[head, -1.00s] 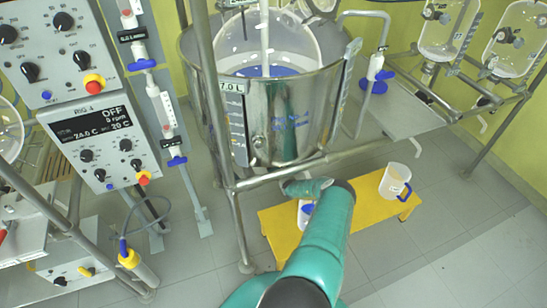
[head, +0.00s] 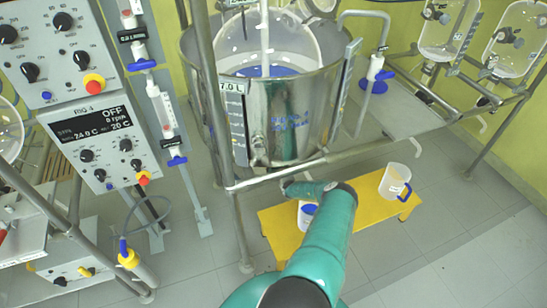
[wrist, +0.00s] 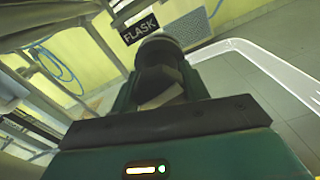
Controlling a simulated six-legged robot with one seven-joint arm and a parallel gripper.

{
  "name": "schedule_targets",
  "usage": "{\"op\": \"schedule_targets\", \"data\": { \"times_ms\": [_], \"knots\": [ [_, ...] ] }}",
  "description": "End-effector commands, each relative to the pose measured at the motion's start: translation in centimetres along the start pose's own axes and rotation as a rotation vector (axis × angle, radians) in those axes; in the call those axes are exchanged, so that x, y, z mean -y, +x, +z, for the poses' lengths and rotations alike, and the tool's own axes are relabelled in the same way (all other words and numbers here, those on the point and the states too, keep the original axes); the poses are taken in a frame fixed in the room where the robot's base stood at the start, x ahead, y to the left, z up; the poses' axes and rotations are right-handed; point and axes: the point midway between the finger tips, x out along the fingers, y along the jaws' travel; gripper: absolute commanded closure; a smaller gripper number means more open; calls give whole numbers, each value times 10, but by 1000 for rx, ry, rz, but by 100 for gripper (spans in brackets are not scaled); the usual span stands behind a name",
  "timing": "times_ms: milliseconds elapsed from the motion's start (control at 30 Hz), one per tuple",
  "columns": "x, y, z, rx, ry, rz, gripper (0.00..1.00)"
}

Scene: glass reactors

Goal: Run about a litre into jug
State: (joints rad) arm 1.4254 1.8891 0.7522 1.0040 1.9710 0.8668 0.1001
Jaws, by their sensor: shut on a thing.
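A steel-jacketed glass vessel (head: 290,110) marked 7.0 L stands in a pipe frame, with blue at its bottom. A clear jug (head: 395,182) with a handle stands upright on the right of a yellow stool (head: 362,216). A white and blue container (head: 306,214) on the stool is partly hidden by my arm. My gripper (head: 288,187) is below the vessel, its fingers unclear in the head view. In the wrist view my gripper (wrist: 160,80) is shut on a dark, round-ended part (wrist: 160,48), seemingly the valve handle, next to a FLASK label (wrist: 139,26).
Frame rails (head: 275,177) cross close above my gripper. A control rig (head: 95,140) reading OFF stands at left. More glass vessels (head: 447,30) hang at right. In the wrist view a pale curved rim (wrist: 240,45) lies at right. Floor right of the stool is clear.

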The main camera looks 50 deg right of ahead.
Motion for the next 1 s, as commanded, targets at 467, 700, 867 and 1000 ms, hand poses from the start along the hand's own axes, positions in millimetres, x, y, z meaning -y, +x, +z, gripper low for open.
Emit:
{"op": "schedule_targets", "data": {
  "times_ms": [467,700,867,1000],
  "knots": [
    [0,0,0,-1,164,0,78],
    [0,0,0,-1,167,0,78],
    [0,0,0,-1,166,0,47],
    [0,0,0,-1,166,0,33]
  ]
}}
